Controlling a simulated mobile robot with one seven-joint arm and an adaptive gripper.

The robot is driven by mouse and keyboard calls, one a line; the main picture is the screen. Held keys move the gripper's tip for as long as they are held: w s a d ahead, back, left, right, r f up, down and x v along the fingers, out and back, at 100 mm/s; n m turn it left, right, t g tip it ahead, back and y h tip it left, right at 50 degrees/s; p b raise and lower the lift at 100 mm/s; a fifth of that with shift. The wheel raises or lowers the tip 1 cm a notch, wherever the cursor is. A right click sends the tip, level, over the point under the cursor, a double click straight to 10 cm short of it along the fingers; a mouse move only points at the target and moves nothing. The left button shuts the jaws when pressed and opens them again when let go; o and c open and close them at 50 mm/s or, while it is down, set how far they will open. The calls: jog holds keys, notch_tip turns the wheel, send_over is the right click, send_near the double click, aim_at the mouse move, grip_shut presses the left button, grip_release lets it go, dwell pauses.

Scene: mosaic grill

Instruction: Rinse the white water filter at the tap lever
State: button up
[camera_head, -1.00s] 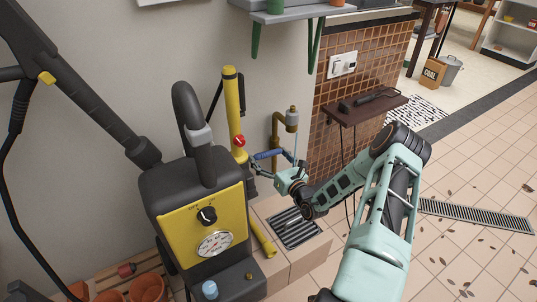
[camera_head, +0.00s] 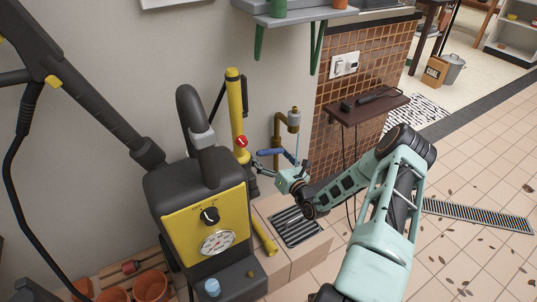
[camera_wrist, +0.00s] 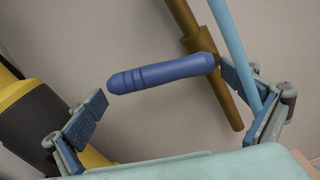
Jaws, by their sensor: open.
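The blue tap lever (camera_head: 271,152) sticks out below the brass tap (camera_head: 293,120) on the wall. In the wrist view the lever (camera_wrist: 162,75) lies lengthwise across the gap between my fingertips. My gripper (camera_head: 281,168) is open and empty at the lever; in the wrist view its blue pads (camera_wrist: 160,92) stand wide apart. The lever's right end is close to the right fingertip; I cannot tell whether they touch. I cannot make out the white water filter.
A black and yellow pressure washer (camera_head: 208,215) stands close left of my gripper. A yellow post (camera_head: 236,105) rises beside the tap. A floor drain grate (camera_head: 297,226) lies below. A brown wall shelf (camera_head: 368,108) is to the right. Open tiled floor lies farther right.

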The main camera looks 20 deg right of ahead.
jog(key=s+d, duration=0.2)
jog(key=s, duration=0.9)
jog(key=shift+d, duration=0.1)
